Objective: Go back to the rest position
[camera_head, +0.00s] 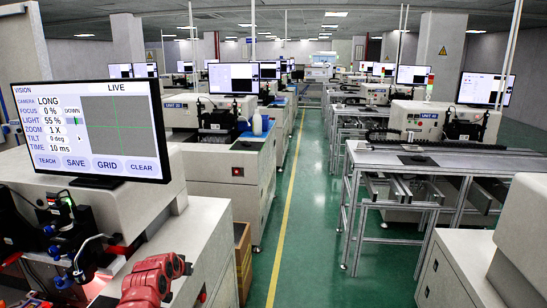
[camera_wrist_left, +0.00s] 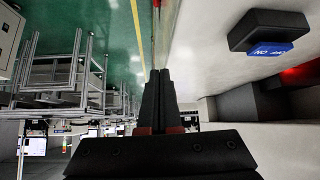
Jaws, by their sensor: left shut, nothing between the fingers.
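My left gripper (camera_wrist_left: 160,74) shows in the left wrist view, its two dark fingers together with nothing between them. It is beside the pale machine surface, left of a black box (camera_wrist_left: 268,28) with a blue ON/OFF switch (camera_wrist_left: 270,49), and apart from both. In the head view my red left arm comes in at the bottom, in front of the near vision station; its fingers cannot be made out there. My right gripper is in neither view.
A vision monitor (camera_head: 92,130) reading LIVE stands at the left above camera equipment (camera_head: 62,215). A brown box (camera_head: 242,258) stands beside the machine. The green aisle (camera_head: 290,215) with its yellow line is clear. A metal-frame table (camera_head: 440,160) stands on the right, a white cabinet (camera_head: 455,275) nearer.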

